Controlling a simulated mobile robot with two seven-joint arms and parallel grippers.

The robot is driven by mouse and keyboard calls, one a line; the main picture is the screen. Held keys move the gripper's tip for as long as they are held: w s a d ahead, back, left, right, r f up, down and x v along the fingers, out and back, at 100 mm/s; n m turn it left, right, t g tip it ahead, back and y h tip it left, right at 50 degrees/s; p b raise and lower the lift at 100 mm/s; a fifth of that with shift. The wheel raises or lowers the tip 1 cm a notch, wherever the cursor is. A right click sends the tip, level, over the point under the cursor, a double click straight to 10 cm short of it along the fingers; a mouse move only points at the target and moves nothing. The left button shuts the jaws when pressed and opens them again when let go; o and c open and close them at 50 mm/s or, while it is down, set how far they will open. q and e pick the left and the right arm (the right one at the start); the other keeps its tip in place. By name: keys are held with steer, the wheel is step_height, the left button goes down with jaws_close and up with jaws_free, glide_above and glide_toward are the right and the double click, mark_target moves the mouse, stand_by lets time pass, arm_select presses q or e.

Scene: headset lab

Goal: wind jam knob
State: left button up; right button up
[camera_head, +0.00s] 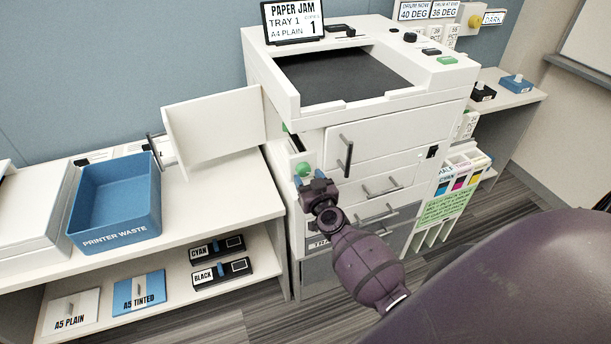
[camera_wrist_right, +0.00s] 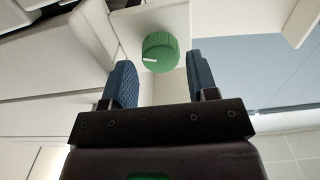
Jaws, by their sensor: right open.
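The jam knob is a green round knob (camera_head: 303,169) on the printer's left side, behind an open white side door (camera_head: 214,132). In the right wrist view the green knob (camera_wrist_right: 160,52) has a white pointer mark toward its lower left. My right gripper (camera_head: 308,181) is close in front of the knob. In the right wrist view the two blue finger pads of the right gripper (camera_wrist_right: 158,82) are apart, with the knob beyond and between them. The gripper is open and empty; I see no contact with the knob. My left gripper is not in view.
The white printer (camera_head: 375,145) shows a paper jam sign (camera_head: 293,19) for tray 1. A blue printer waste bin (camera_head: 117,200) stands on the left shelf. Cyan (camera_head: 218,249) and black (camera_head: 221,273) boxes lie below. The open door hangs close left of the knob.

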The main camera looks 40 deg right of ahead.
steer(key=shift+x, duration=1.15)
steer(key=shift+c, duration=0.3)
steer(key=c, duration=0.6)
